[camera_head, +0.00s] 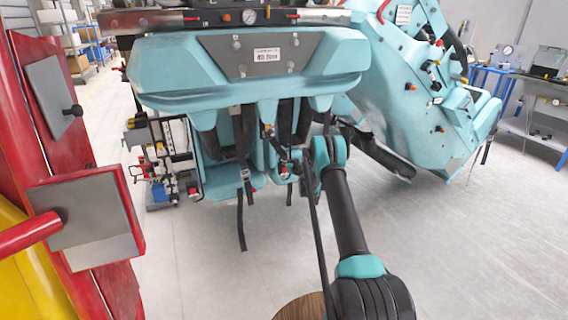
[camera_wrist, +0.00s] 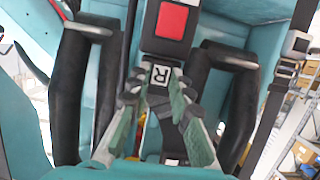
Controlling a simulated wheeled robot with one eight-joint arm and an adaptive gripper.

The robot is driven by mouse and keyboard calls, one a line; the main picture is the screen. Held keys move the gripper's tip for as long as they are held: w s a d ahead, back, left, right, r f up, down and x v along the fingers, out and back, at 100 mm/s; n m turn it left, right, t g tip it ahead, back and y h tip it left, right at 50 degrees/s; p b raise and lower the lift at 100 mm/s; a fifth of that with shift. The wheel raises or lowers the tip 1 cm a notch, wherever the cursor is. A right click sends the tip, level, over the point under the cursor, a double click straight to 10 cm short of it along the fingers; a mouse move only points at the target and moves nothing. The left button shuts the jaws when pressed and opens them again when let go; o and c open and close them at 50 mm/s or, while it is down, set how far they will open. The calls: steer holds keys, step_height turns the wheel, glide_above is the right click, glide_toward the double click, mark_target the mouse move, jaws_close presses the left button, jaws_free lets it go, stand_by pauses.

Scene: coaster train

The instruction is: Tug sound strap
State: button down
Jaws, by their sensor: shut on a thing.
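In the wrist view a dark strap with a red square buckle button (camera_wrist: 172,22) and a white tag marked R (camera_wrist: 160,74) runs down the middle of a teal seat. My gripper (camera_wrist: 158,98) is shut on this strap just below the tag, with a finger on each side. The fingers hide the strap's lower part. In the head view my arm reaches to the seats under the teal car, and my fingertips are too small to make out. Another dark strap (camera_head: 241,220) hangs below the seat to the left in the head view.
Padded black restraint bars (camera_wrist: 70,95) flank the strap, and another strap with a buckle (camera_wrist: 298,45) is at the right. A red frame with grey plates (camera_head: 92,222) stands at the left. A tilted teal seat unit (camera_head: 430,110) is at the right. The floor below is clear.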

stand_by(0.4)
steer(key=c, duration=1.3)
jaws_free()
steer(key=shift+r, duration=0.1)
steer(key=v, duration=1.2)
steer(key=s+a+r+g, duration=0.25)
steer(key=s+r, duration=0.55)
steer(key=s, duration=0.4)
steer(key=s+a+r+g, duration=0.2)
steer(key=s+r+g, duration=0.1)
steer(key=s+r, duration=0.65)
steer(key=s+d+f+m+g+h, duration=0.1)
steer(key=s+d, duration=0.1)
steer(key=s, duration=1.1)
steer(key=s+d+f+m+g+h, duration=0.1)
steer(key=s+d+f+g+h, duration=0.1)
steer(key=s, duration=1.2)
steer(key=s+d+f+m+g+h, duration=0.1)
steer(key=s+d+f, duration=0.1)
steer(key=s, duration=1.1)
steer(key=shift+s+m+g+h, duration=0.25)
steer(key=shift+m+g+h, duration=0.05)
steer(key=shift+g, duration=0.05)
